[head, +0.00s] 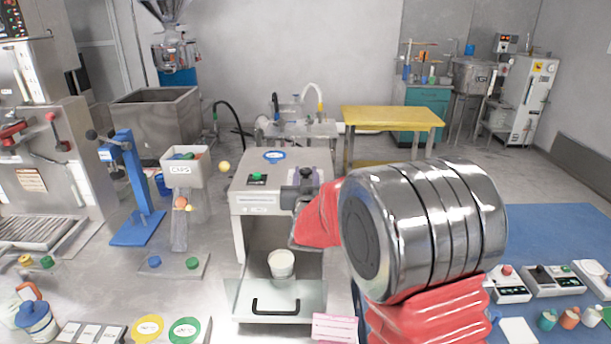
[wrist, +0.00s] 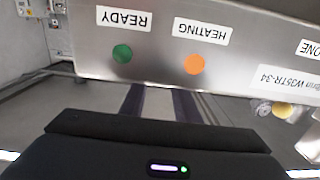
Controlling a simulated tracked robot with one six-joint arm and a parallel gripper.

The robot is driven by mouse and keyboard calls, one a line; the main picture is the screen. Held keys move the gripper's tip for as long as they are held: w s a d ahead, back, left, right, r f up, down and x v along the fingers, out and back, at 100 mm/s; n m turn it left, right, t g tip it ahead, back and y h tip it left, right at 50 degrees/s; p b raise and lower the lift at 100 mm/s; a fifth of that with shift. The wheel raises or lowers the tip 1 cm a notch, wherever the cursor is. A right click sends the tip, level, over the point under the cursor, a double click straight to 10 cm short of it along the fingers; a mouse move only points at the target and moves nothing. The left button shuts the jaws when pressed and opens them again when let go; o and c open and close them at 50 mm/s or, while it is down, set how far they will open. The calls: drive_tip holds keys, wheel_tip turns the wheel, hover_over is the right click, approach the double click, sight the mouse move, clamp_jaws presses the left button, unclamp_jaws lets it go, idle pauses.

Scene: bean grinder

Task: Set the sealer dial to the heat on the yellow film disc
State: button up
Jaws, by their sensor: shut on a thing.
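In the wrist view a metal panel (wrist: 160,52) shows upside down, with READY by a green light (wrist: 122,54) and HEATING by an orange light (wrist: 194,64). The yellow film disc (head: 148,328) lies at the front left; its writing is too small to read.
A green disc (head: 185,330) lies beside the yellow one. A blue stand (head: 134,190) is at the left. Control boxes (head: 552,281) stand at the right.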

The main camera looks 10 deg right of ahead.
drive_tip(key=shift+w+a+m+g+h, duration=0.15)
drive_tip(key=shift+m+g+h, duration=0.4)
drive_tip(key=shift+m+h, duration=0.5)
drive_tip(key=shift+a+m+g+h, duration=0.2)
drive_tip(key=shift+m+g+h, duration=0.4)
drive_tip(key=shift+h, duration=0.8)
drive_tip(key=shift+w+a+m+g+h, duration=0.15)
drive_tip(key=shift+m+g+h, duration=0.3)
drive_tip(key=shift+m+h, duration=0.65)
drive_tip(key=shift+a+m+g+h, duration=0.1)
drive_tip(key=shift+m+g+h, duration=0.85)
drive_tip(key=shift+h, duration=0.4)
drive_tip(key=shift+r+g, duration=0.1)
drive_tip(key=shift+g, duration=0.25)
drive_tip(key=o, duration=1)
drive_tip(key=shift+o, duration=0.2)
drive_tip(key=v, duration=1.3)
drive_tip(key=shift+s+a+f, duration=0.2)
drive_tip(key=shift+a+f, duration=0.1)
drive_tip(key=shift+a, duration=0.05)
